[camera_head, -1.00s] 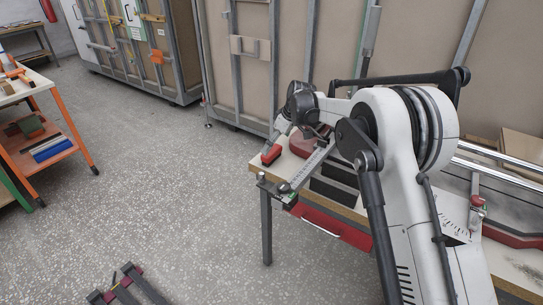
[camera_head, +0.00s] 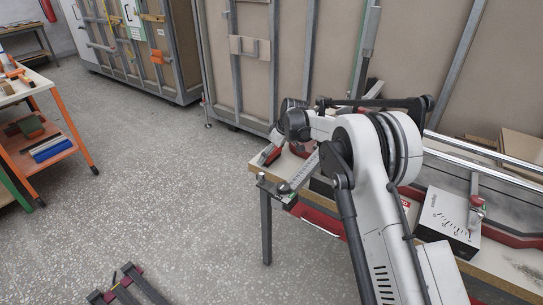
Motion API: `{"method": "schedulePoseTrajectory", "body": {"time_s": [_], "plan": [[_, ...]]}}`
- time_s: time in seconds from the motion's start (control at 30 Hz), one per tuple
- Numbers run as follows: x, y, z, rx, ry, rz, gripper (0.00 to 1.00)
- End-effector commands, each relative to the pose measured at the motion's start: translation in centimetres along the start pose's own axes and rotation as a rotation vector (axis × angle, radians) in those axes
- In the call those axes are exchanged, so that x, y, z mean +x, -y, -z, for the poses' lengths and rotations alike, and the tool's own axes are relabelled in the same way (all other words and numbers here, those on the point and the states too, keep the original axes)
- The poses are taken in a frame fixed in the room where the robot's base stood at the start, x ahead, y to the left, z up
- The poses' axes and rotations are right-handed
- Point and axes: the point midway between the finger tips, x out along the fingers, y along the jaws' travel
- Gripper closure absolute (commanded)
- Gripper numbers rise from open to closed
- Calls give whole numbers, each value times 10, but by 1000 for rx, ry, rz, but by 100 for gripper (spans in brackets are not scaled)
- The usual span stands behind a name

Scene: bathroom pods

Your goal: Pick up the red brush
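The red brush (camera_head: 266,157) is a small red block at the far left corner of the workbench (camera_head: 258,169). It is partly covered in this view. My gripper (camera_head: 273,146) is at the end of my white and grey arm, right at the brush and pointing down toward it. The fingers are small and dark here, so I cannot tell whether they are open or shut, or whether they touch the brush.
A metal ruler-like rail (camera_head: 306,170) lies along the workbench's left end. A grey control box (camera_head: 447,222) stands on its right part. An orange-legged cart (camera_head: 66,126) is at left. Tall framed panels (camera_head: 255,85) stand behind; the floor at left is mostly clear.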

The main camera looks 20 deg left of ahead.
Motion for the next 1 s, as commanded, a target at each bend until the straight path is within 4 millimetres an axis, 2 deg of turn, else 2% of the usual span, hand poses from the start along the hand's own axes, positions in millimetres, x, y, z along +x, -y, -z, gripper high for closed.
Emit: {"method": "schedulePoseTrajectory", "body": {"time_s": [0.03, 0.3, 0.67, 0.83, 0.93, 1.0], "plan": [[0, 0, 0, 0, 0, 0, 5], [0, 0, 0, 0, 0, 0, 41], [-5, 0, 2, 0, 0, 0, 41], [-21, 0, 9, 0, 0, 0, 41], [-39, 0, 16, 0, 0, 0, 41], [-44, 14, 22, -2, 0, 1, 41]]}}
